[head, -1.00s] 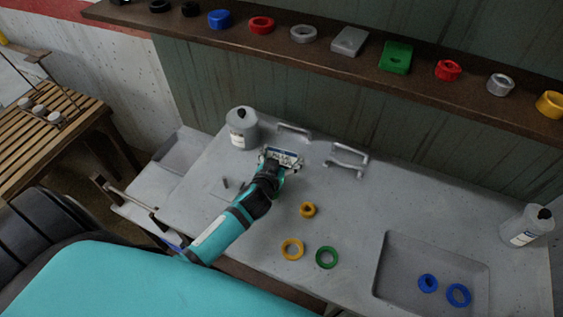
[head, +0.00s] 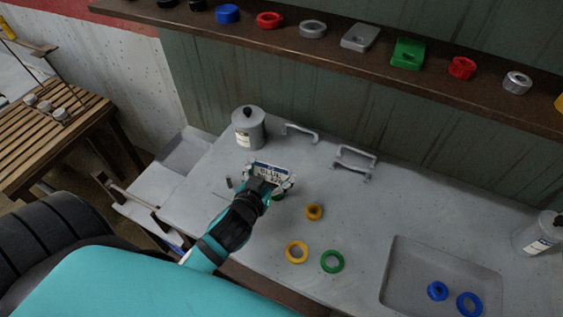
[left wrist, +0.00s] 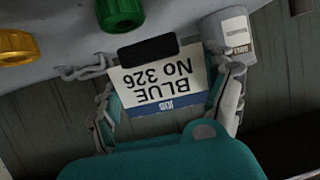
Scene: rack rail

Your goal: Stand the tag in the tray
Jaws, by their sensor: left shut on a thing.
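The tag (head: 271,171) is a white plate with a blue band. In the left wrist view the tag (left wrist: 165,83) reads "BLUE NO 326", upside down. My left gripper (head: 268,182) is shut on it, with a finger at each side. A dark bar (left wrist: 149,50) covers part of the tag's edge there. The tag appears above the bench, but its height is hard to tell. The grey shallow tray (head: 400,268) is at the right front of the bench, holding two blue rings (head: 468,304). My right gripper is out of view.
A yellow ring (head: 297,252), a green ring (head: 332,261) and a small orange ring (head: 314,212) lie between gripper and tray. Wire handles (head: 352,163) stand behind. A grey canister (head: 249,130) is back left, another (head: 537,236) far right. A shelf (head: 400,72) runs above.

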